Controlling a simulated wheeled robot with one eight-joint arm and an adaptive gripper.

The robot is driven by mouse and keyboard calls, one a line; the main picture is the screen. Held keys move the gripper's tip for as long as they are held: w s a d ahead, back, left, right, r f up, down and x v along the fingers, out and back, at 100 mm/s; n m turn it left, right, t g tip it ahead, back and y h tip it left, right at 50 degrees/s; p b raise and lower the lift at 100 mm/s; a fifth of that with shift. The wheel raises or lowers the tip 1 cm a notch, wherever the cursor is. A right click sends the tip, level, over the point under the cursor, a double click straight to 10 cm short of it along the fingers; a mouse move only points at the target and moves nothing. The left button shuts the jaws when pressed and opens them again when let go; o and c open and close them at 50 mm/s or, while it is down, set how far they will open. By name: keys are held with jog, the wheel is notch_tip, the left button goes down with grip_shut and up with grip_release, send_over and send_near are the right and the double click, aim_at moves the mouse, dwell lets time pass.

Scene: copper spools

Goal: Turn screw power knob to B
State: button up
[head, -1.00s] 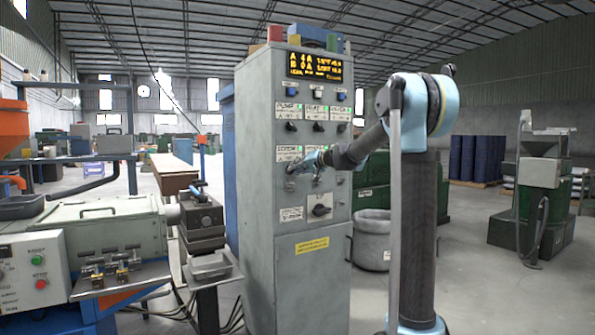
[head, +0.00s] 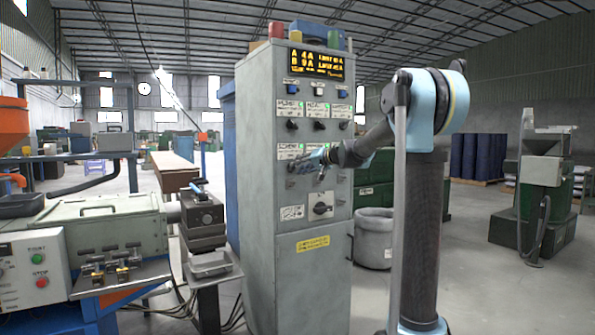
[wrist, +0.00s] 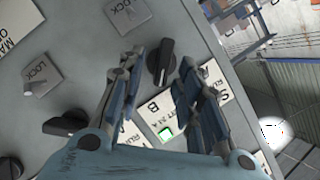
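In the wrist view a black knob (wrist: 161,62) sits on the grey panel beside a white label plate (wrist: 166,108) that bears a letter B and a lit green lamp. The knob's bar runs roughly up and down in that view. My gripper (wrist: 163,66) is open, with one finger on each side of the knob near the fingertips. I cannot tell whether either finger touches it. In the head view my gripper (head: 308,163) is at the front of the grey cabinet (head: 260,210), by the screw label (head: 290,151), and hides the knob.
Other black knobs (wrist: 66,123) and grey lock plates (wrist: 40,75) lie near the fingers on the panel. Above are more knobs (head: 291,124) and a lit display (head: 315,64). A large rotary switch (head: 321,205) is below. A grey bin (head: 374,238) stands right of the cabinet.

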jog(key=v, duration=0.9)
jog(key=shift+d, duration=0.25)
jog(key=shift+s, duration=0.15)
jog(key=s+d+f+g+h, duration=0.2)
jog(key=s+d+f+h, duration=0.2)
jog(key=s+f, duration=0.9)
jog(key=s+d+f+g+h, duration=0.2)
jog(key=s+d+f, duration=0.6)
jog(key=s+f, duration=0.5)
jog(key=s+d+f+g+h, duration=0.3)
jog(key=s+d+f+h, duration=0.2)
jog(key=s+f, duration=0.8)
jog(key=s+d, duration=0.1)
jog(key=s, duration=0.6)
jog(key=shift+s+d+h, duration=0.2)
jog(key=shift+s+h, duration=0.05)
jog(key=shift+h, duration=0.05)
